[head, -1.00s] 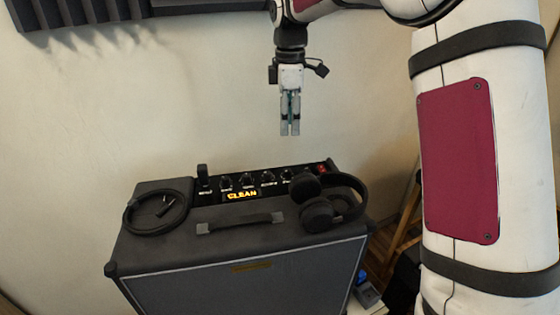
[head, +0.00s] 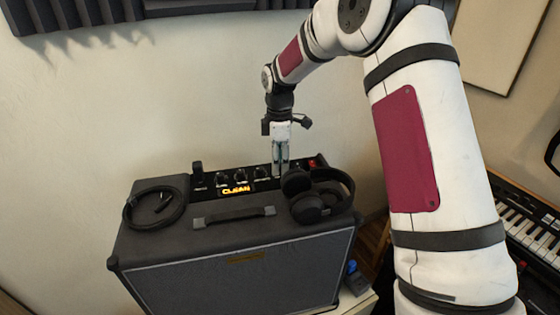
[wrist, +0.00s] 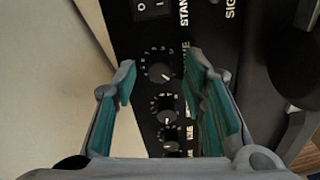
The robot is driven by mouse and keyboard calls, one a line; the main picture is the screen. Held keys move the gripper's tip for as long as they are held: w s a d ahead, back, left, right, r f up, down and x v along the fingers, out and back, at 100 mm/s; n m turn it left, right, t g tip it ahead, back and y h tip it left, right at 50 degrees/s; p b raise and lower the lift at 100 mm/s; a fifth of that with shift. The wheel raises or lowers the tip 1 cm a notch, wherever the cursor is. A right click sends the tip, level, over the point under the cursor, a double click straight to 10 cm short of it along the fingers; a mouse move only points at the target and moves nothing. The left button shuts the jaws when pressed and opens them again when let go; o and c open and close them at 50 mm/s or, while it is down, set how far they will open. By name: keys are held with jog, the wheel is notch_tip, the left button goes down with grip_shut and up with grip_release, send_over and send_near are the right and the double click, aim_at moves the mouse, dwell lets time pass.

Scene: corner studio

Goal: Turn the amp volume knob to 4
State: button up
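The black amp (head: 235,262) stands with its control panel along the top back edge, with a lit CLEAN display (head: 236,189). In the wrist view, a black knob (wrist: 160,72) with a white number scale sits nearest the power switch. Its label is partly covered by my right finger and seems to end in "ME". Its white pointer mark points to the lower right of the picture. My gripper (head: 280,172) points down over the right end of the knob row. In the wrist view my gripper (wrist: 162,70) is open, one fingertip on each side of that knob; contact is not visible.
Black headphones (head: 318,195) lie on the amp's right side, close to my gripper. A coiled cable (head: 155,207) lies on the left, and a handle (head: 235,216) crosses the top. More knobs (wrist: 168,117) follow below in the wrist view. A keyboard (head: 530,225) stands far right.

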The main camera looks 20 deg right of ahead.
jog(key=shift+f, duration=0.2)
grip_shut()
dwell(0.3)
